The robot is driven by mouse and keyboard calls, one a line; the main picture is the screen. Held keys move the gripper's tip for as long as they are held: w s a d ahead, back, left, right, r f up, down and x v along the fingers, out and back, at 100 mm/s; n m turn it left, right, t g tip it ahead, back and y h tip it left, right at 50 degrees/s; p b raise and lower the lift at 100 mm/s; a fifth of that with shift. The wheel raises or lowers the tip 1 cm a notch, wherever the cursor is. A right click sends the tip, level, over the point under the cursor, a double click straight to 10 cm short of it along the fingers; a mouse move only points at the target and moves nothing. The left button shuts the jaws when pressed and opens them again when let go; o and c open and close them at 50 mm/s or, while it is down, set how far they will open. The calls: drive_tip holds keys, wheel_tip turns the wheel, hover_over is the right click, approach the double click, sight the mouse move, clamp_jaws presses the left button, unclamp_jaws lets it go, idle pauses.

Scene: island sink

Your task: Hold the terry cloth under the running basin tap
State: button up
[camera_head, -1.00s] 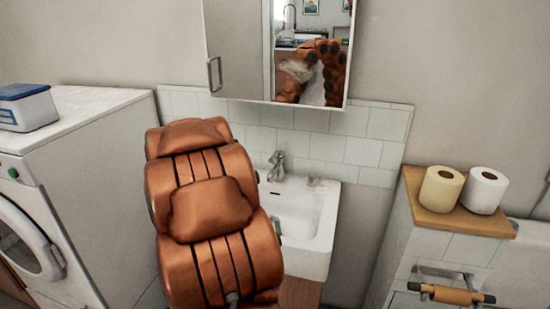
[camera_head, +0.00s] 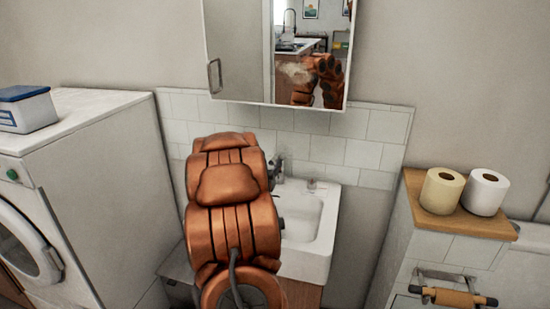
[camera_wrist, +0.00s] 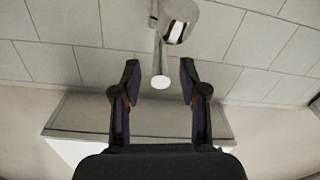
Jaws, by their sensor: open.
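The chrome basin tap (camera_head: 281,166) stands at the back of the white basin (camera_head: 325,232), partly behind my arm. In the wrist view, the tap (camera_wrist: 180,22) is at the top, with a pale rod ending in a round white tip. I cannot tell whether that rod is tap metal or water. My gripper (camera_wrist: 160,77) is open, with that tip between its fingers in the picture and no cloth visible between them. In the head view my arm hides most of the gripper. I cannot make out the terry cloth; a pale blurred patch shows in the mirror (camera_head: 297,72).
A mirrored cabinet (camera_head: 232,55) hangs above the basin. A washing machine (camera_head: 85,180) with a blue-lidded box (camera_head: 27,110) stands left. Two paper rolls sit on a wooden ledge (camera_head: 460,215) at right, above a roll holder (camera_head: 447,297). White tiles line the wall.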

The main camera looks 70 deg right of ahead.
sight(275, 156)
drive_tip(key=shift+w+d+p, duration=0.2)
drive_tip(key=shift+d+p, duration=0.1)
drive_tip(key=shift+d, duration=1.2)
drive_tip(key=shift+w+d+p, duration=0.2)
drive_tip(key=shift+d+p, duration=0.1)
drive_tip(key=shift+d, duration=1.2)
clamp_jaws()
